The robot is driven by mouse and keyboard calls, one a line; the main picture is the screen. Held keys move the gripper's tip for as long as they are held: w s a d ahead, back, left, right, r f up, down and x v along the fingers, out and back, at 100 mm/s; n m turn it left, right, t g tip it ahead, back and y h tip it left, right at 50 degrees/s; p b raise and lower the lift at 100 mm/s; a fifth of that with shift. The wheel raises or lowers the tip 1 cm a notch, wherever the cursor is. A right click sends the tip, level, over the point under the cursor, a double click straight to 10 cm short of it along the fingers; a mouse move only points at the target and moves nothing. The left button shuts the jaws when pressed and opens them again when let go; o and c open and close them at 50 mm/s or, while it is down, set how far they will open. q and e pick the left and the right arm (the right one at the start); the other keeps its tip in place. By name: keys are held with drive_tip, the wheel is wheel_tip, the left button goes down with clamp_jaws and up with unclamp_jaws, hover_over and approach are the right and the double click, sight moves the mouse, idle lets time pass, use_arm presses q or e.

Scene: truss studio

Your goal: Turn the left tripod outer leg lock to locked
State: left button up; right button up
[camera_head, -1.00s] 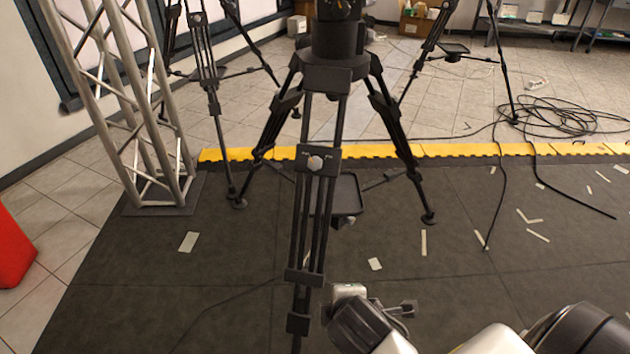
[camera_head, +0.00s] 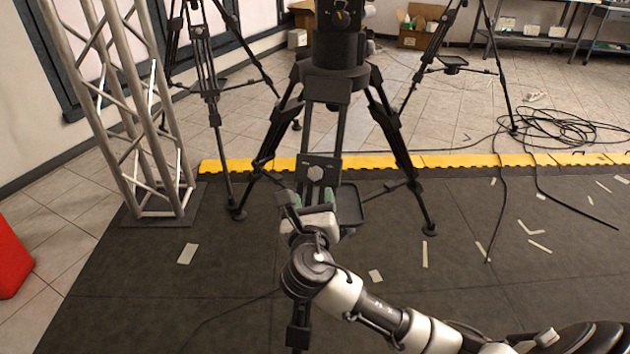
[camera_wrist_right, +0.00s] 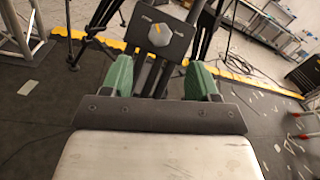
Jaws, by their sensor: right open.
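The black tripod (camera_head: 333,75) stands in the middle of the head view. Its near leg carries a dark lock plate (camera_head: 332,166) with a pale six-sided knob (camera_head: 315,173). In the wrist view the knob (camera_wrist_right: 160,33) bears a small yellowish mark, and its plate (camera_wrist_right: 177,43) has small labels at the upper left and right, too small to read surely. My right gripper (camera_head: 312,198) is just below the knob in the head view. Its green fingers (camera_wrist_right: 161,76) are apart, with nothing held, and the knob shows beyond them, apart from both. My left gripper is out of view.
A metal truss (camera_head: 150,140) stands at the left, with a red object (camera_head: 12,255) at the edge. Other tripods (camera_head: 208,90) stand behind. A yellow edge strip (camera_head: 460,161) crosses the floor, and cables (camera_head: 570,128) lie coiled at the right.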

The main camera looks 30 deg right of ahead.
sight(315, 178)
drive_tip(key=b+x, duration=0.1)
drive_tip(key=x, duration=0.4)
drive_tip(key=shift+w+d+f, duration=0.1)
drive_tip(key=shift+w+d, duration=0.2)
drive_tip(key=shift+w, duration=0.15)
drive_tip(key=shift+w+d, duration=0.35)
drive_tip(key=shift+w, duration=0.25)
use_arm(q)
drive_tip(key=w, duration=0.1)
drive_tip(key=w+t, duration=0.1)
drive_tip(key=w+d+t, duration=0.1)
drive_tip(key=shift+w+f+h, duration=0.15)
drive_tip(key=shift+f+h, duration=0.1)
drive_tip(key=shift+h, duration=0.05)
use_arm(e)
drive_tip(key=shift+c, duration=0.2)
